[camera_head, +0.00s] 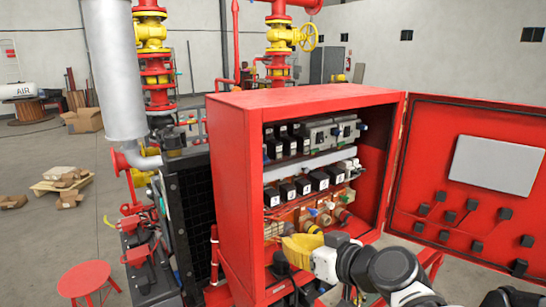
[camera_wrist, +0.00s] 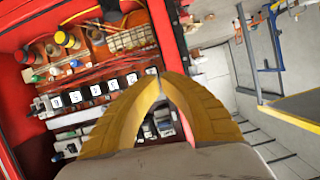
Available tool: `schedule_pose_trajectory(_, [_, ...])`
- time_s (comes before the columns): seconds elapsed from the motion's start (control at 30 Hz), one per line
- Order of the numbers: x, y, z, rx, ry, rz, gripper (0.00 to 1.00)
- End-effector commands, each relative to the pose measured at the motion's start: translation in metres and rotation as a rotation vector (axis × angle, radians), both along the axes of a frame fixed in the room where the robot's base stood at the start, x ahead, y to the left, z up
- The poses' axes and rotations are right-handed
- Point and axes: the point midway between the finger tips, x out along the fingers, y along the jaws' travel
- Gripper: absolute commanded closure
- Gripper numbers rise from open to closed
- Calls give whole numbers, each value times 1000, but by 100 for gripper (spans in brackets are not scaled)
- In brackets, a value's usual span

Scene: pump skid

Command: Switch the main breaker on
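The open red cabinet (camera_head: 232,150) holds electrical devices in rows. At the right of its top row are grey-white breaker-like units with dark switches (camera_head: 330,132). I cannot tell which device is the main breaker or how its lever stands. In the wrist view some top-row devices (camera_wrist: 163,122) show between my fingers, partly hidden by them. My gripper (camera_head: 300,246) has yellow fingers and is in front of the cabinet's lower part. In the wrist view its fingertips (camera_wrist: 164,78) meet with nothing seen between them. It appears apart from the devices.
The cabinet door (camera_head: 480,170) stands open to the right, with a pale panel and several black clips. A row of numbered black modules (camera_head: 305,186) lies below a white duct (camera_head: 312,164). Lower fittings (camera_head: 322,217) are partly behind my gripper. A red stool (camera_head: 85,278) stands left.

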Motion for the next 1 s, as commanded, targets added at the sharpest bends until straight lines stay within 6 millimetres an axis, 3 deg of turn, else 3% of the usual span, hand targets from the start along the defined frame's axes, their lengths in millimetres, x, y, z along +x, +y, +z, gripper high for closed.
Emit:
schedule_pose_trajectory(0.03, [-19,-9,-47,-30,67,-23,100])
schedule_pose_trajectory(0.2, [-81,-59,-147,-141,314,-185,100])
schedule_pose_trajectory(0.3, [-114,-93,-193,-198,418,-312,100])
schedule_pose_trajectory(0.4, [-138,-122,-222,-238,483,-427,100])
schedule_pose_trajectory(0.6, [-160,-150,-240,-273,529,-545,100])
schedule_pose_trajectory(0.9, [-160,-151,-237,-269,531,-552,100])
schedule_pose_trajectory(1.0, [-154,-146,-227,-219,539,-568,100])
